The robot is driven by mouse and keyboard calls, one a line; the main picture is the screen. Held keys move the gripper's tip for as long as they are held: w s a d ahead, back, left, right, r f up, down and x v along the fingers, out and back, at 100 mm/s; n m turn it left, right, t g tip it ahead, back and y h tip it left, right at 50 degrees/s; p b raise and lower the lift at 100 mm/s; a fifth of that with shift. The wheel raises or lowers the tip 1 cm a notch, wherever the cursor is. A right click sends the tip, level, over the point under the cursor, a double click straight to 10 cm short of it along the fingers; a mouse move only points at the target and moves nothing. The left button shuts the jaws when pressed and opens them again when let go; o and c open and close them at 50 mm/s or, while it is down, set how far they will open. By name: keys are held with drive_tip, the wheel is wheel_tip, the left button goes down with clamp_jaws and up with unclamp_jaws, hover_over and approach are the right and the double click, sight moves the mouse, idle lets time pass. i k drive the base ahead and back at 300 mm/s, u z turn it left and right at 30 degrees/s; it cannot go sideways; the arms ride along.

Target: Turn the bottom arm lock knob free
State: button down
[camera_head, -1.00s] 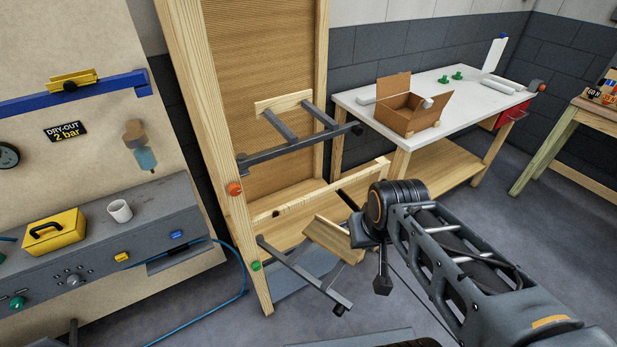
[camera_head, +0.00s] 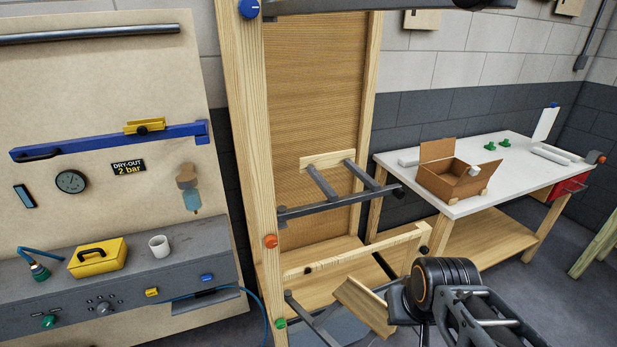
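A green knob (camera_head: 281,323), low on the front post of the wooden frame (camera_head: 251,150), sits beside the bottom arm (camera_head: 312,322), a dark bar running to the lower right. An orange knob (camera_head: 270,241) is higher on the same post at the middle arm (camera_head: 330,205), and a blue knob (camera_head: 249,8) is at the top. My gripper (camera_head: 402,300) is right of the green knob, apart from it in the picture, close to a tilted wooden piece (camera_head: 364,305). My wrist hides part of it, and whether its fingers are open or shut is unclear.
A grey bench (camera_head: 200,262) at the left carries a yellow box (camera_head: 97,258) and a white mug (camera_head: 159,245). A white-topped table (camera_head: 400,163) with a cardboard box (camera_head: 455,184) stands behind my arm. A blue hose (camera_head: 262,310) hangs left of the post.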

sight(280, 324)
drive_tip(key=k, duration=0.5)
drive_tip(key=u, duration=0.8)
drive_tip(key=i, duration=0.35)
drive_tip(key=u, duration=0.4)
